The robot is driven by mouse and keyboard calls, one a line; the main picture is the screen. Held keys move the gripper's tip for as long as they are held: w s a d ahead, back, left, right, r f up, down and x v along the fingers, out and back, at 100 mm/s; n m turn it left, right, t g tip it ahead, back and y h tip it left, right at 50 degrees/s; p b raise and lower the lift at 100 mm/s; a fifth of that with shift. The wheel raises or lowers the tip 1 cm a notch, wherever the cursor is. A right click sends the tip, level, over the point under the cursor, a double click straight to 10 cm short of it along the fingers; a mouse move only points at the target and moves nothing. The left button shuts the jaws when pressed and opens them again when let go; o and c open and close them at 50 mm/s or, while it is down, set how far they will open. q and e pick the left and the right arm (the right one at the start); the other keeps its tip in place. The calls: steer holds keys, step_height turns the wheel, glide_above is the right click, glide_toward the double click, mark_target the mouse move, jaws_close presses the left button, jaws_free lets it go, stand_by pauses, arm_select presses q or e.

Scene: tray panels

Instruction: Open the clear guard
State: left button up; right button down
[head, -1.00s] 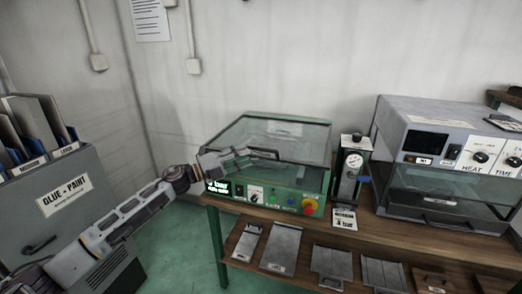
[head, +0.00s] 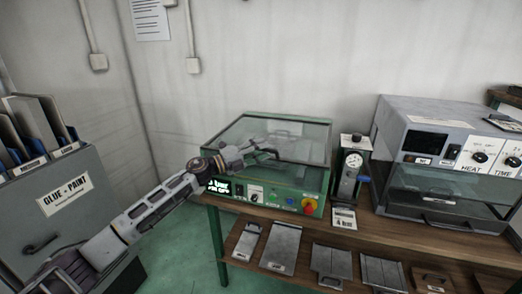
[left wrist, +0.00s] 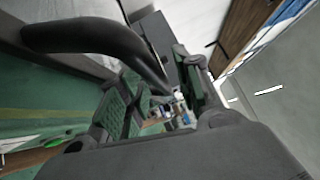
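The clear guard (head: 245,131) is a see-through, green-framed lid over the green machine (head: 285,178). It looks shut, with its top level. My left gripper (head: 270,152) is at the guard's front, by its dark handle, and overlaps it in the head view. In the left wrist view the gripper's fingers (left wrist: 163,105) stand apart with a gap between them. A thick black curved bar (left wrist: 95,37), seemingly the guard's handle, runs close to the camera toward the fingers. I cannot tell whether it lies between them or touches them. My right gripper is not in view.
A gauge unit (head: 349,172) stands right of the machine, then a grey heater box (head: 405,115) with a clear front. Metal panels (head: 282,246) lie on the lower shelf. A grey glue-paint cabinet (head: 95,185) stands left.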

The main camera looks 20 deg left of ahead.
arm_select(q)
steer(key=shift+w+d, duration=0.1)
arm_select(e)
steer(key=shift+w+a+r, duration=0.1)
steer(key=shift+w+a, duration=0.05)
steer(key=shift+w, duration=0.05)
arm_select(q)
steer(key=shift+c, duration=0.4)
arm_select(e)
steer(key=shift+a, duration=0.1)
arm_select(q)
jaws_close()
steer(key=shift+r, duration=0.1)
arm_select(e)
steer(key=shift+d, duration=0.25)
